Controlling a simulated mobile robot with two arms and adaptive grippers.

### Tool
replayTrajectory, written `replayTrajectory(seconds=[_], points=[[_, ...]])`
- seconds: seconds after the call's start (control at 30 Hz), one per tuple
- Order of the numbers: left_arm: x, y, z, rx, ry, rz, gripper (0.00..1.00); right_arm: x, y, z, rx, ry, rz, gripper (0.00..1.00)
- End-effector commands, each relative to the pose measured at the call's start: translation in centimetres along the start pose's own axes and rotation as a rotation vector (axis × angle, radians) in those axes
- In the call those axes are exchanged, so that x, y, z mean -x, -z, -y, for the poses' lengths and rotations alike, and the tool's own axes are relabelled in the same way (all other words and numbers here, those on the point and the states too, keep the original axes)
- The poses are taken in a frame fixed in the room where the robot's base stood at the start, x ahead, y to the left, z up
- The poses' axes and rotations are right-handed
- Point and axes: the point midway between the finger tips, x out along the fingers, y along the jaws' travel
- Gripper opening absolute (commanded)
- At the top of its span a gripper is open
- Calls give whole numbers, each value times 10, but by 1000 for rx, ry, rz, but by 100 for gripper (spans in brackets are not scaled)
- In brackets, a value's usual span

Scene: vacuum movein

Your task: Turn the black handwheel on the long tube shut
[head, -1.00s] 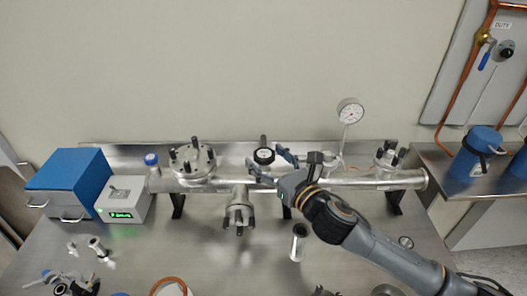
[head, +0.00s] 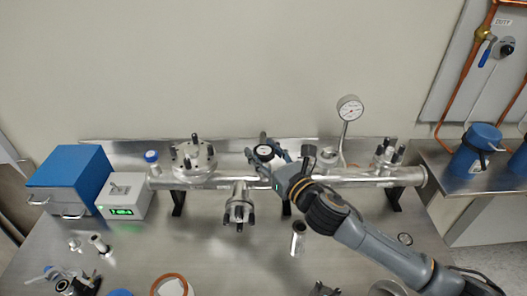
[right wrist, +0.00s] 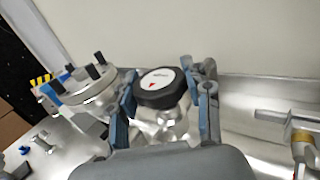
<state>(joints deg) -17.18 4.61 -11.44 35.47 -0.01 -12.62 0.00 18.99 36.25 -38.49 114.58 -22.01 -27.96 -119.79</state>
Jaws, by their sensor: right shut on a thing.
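The long tube (head: 345,177) is a shiny metal pipe lying across the bench. The black handwheel (head: 264,153), with a white face, stands on top near its middle. My right gripper (head: 258,148) is around the handwheel, its fingers on opposite sides. In the right wrist view the handwheel (right wrist: 158,90) shows a small red mark on its white face and sits between the finger pads of the gripper (right wrist: 166,98). The gripper is shut on it. The stem below is partly hidden by the gripper. My left gripper is not in view.
A flanged port with black studs (head: 194,158) stands left of the handwheel. A dial gauge (head: 350,108) rises to the right. A grey box with a green display (head: 124,196) and a blue box (head: 70,180) stand at left. Small parts lie on the bench front.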

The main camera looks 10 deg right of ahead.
Motion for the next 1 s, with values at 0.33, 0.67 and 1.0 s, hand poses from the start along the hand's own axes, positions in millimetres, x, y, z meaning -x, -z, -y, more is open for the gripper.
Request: replayTrajectory(seconds=[0.33,0.67,1.0], points=[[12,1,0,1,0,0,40,0,-2,-2,-5,171,0,17],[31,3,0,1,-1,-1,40,0,-3,-1,-6,476,-2,17],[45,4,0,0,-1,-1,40,0,-2,0,-4,789,-2,17]])
